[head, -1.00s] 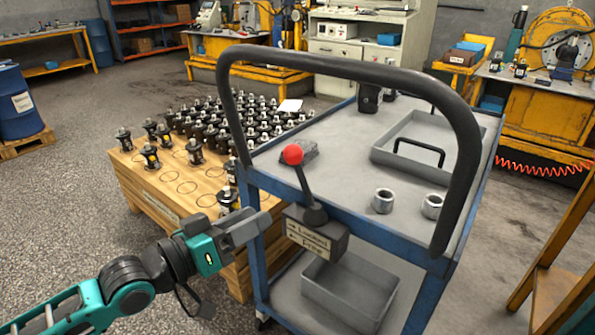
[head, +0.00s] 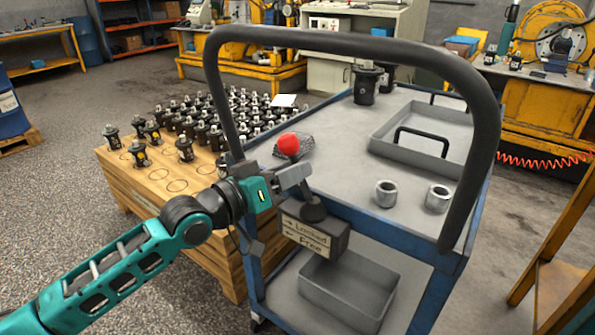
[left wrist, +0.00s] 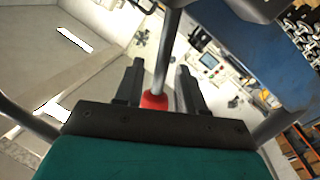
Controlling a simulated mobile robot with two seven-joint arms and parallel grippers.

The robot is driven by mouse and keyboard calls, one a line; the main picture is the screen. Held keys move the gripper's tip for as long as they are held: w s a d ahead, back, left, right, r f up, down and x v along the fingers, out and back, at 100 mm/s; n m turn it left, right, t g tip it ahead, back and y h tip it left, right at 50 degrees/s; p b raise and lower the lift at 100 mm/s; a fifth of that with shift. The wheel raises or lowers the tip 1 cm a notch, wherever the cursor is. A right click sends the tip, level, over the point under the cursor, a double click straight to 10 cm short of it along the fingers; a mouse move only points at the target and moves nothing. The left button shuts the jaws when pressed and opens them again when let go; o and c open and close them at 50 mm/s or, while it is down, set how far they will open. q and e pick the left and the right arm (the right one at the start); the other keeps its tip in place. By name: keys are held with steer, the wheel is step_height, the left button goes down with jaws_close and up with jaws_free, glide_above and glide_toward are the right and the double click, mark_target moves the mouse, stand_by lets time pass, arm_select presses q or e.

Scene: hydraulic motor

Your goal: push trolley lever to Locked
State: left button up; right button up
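The trolley lever has a red knob (head: 288,144) on a shaft that rises from a dark pivot (head: 313,209) and leans left. Its block carries a label plate (head: 305,236) reading "Locked" with an arrow above "Free". My left gripper (head: 296,179) is at the lever just below the knob and hides part of the shaft. In the left wrist view my left gripper (left wrist: 158,82) is open. The lever's grey shaft (left wrist: 168,55) and red knob (left wrist: 153,100) show between its separated fingers. I cannot tell whether a finger touches the shaft. My right gripper is not in view.
The trolley's black handle hoop (head: 350,43) arches around the lever. The trolley top holds a grey tray (head: 384,147) and two metal rings (head: 386,193). A wooden pallet (head: 140,195) with many motors stands to the left. Grey floor is open at the far left.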

arm_select(q)
steer(key=shift+x, duration=1.05)
steer(key=shift+a, duration=0.1)
jaws_close()
